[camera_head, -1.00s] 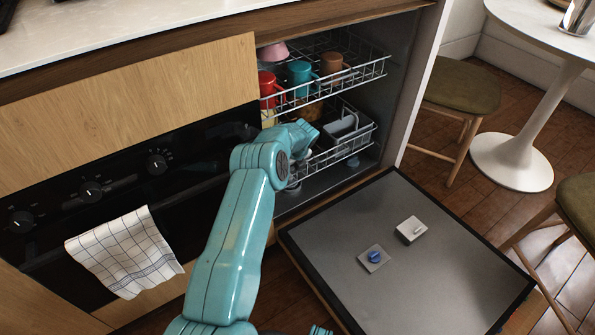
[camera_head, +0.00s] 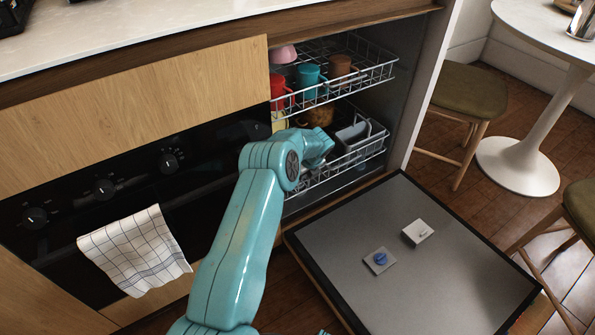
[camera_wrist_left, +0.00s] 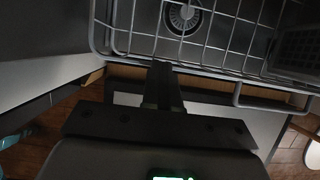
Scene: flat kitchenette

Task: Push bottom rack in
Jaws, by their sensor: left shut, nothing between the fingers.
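The bottom rack (camera_head: 360,155) is a wire rack low in the open dishwasher, with dishes and a grey basket (camera_head: 353,135) in it. Its front wires also show close up in the left wrist view (camera_wrist_left: 205,48). My left arm reaches to the left part of the rack's front in the head view, and its wrist hides that part. My left gripper (camera_wrist_left: 163,76) is shut and empty, with its tip at the lower front wires of the rack. I cannot tell whether it touches them.
The upper rack (camera_head: 345,75) holds several mugs above the bottom rack. The dishwasher door (camera_head: 430,285) lies open, low in front. An oven (camera_head: 120,205) with a checked towel (camera_head: 135,250) is on the left. Stools (camera_head: 470,90) and a white table (camera_head: 515,160) stand on the right.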

